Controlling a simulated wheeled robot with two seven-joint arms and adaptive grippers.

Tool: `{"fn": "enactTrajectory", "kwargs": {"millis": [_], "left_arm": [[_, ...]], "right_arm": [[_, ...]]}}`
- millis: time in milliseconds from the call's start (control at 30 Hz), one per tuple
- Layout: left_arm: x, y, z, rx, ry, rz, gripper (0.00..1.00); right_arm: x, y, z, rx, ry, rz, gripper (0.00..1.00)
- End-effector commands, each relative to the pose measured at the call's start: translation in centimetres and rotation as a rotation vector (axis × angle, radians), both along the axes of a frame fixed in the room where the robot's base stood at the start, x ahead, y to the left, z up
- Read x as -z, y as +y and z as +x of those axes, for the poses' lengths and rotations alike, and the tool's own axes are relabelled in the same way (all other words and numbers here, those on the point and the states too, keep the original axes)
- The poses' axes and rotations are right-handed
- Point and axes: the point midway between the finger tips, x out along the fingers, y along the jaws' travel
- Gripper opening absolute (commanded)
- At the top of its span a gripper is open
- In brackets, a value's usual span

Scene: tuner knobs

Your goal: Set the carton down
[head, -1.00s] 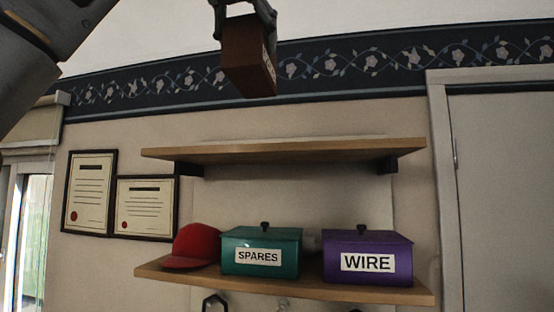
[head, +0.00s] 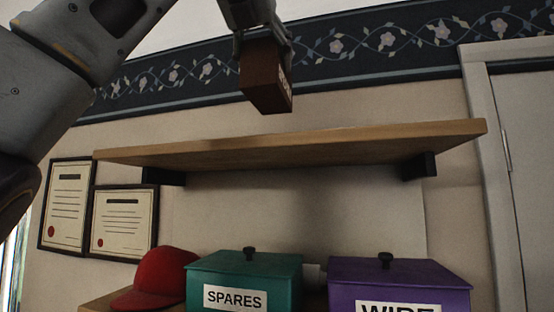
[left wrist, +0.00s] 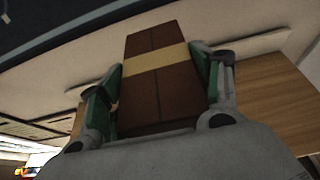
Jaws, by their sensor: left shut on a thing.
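A brown carton (head: 264,78) with a pale label hangs from my left gripper (head: 262,42) in the head view, in front of the wall above the upper wooden shelf (head: 300,147). In the left wrist view the carton (left wrist: 158,92) shows a tan band across its face, and the green-lined fingers of my left gripper (left wrist: 155,88) press on both its sides. The carton is apart from the shelf in the head view. The shelf's top surface is hidden, as I see it from below. My right gripper is not in view.
On a lower shelf stand a red cap (head: 159,277), a green box marked SPARES (head: 243,272) and a purple box marked WIRE (head: 400,280). Two framed certificates (head: 121,222) hang at left. A door frame (head: 490,150) stands at right. Dark brackets (head: 419,167) hold the upper shelf.

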Motion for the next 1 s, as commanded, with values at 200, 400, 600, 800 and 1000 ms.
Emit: {"fn": "enactTrajectory", "kwargs": {"millis": [200, 400, 600, 800, 1000], "left_arm": [[-0.2, 0.2, -0.2, 0.0, -0.004, -0.002, 0.39], [-0.2, 0.1, -0.2, 0.0, -0.003, -0.002, 0.39], [0.0, 0.1, -0.2, 0.0, -0.004, -0.002, 0.39], [0.6, 0.1, -0.1, 0.001, -0.004, -0.002, 0.39], [1.5, 0.1, -0.1, 0.001, -0.004, -0.002, 0.39]], "right_arm": [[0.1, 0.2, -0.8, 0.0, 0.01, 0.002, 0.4], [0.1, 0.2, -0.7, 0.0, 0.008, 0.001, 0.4], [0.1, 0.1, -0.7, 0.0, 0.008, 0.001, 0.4], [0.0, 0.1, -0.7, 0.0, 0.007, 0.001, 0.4], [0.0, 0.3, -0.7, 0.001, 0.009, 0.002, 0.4]]}}
